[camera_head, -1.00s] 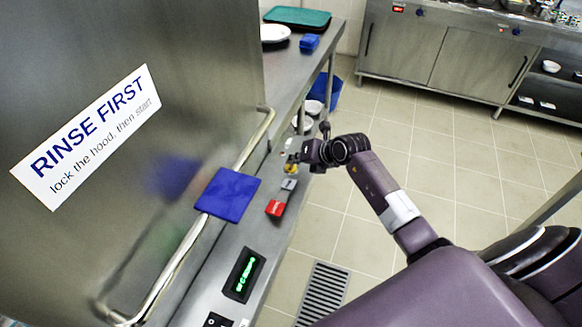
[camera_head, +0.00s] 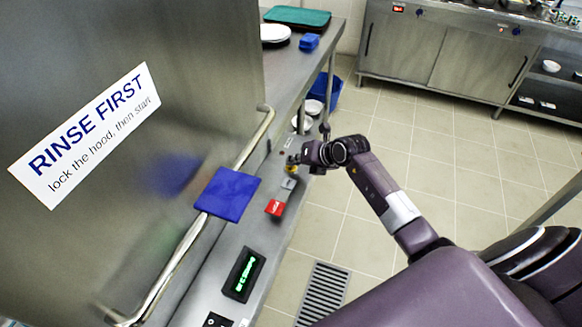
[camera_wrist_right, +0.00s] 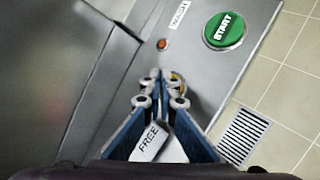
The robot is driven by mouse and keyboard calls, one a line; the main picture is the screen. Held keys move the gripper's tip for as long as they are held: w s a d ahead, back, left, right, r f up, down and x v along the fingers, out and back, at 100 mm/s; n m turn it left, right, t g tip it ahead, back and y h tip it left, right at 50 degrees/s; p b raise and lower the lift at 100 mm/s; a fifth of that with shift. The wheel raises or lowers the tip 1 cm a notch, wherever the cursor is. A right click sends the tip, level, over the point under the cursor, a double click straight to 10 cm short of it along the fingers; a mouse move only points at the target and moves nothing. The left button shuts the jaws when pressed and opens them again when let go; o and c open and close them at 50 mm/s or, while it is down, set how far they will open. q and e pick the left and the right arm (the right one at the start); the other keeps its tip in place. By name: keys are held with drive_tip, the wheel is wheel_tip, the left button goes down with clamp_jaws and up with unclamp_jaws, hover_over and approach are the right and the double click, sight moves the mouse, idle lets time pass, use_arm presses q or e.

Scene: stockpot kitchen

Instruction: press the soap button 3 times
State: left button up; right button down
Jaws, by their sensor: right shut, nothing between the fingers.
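My right gripper (camera_head: 292,162) is shut and empty, pointing down at the metal control ledge. In the right wrist view its fingertips (camera_wrist_right: 160,82) meet over the ledge. A small yellow part (camera_head: 291,169) shows right at the fingertips; it also peeks out beside them in the wrist view (camera_wrist_right: 177,77). It may be the soap button, but no soap label is readable and the fingers hide most of it. I cannot tell whether they touch it. My left gripper is not in view.
A green START button (camera_wrist_right: 224,31) and a small orange light (camera_wrist_right: 163,44) are farther along the ledge. Tiled floor lies right.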

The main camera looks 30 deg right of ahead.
sight(293, 168)
drive_tip(key=shift+f+b, duration=0.3)
drive_tip(key=shift+f, duration=0.3)
idle(0.7)
idle(0.4)
drive_tip(key=shift+r+p, duration=0.95)
drive_tip(key=shift+r, duration=0.1)
wheel_tip(293, 168, up, 5)
drive_tip(key=p, duration=0.4)
drive_tip(key=shift+p, duration=0.4)
idle(1.2)
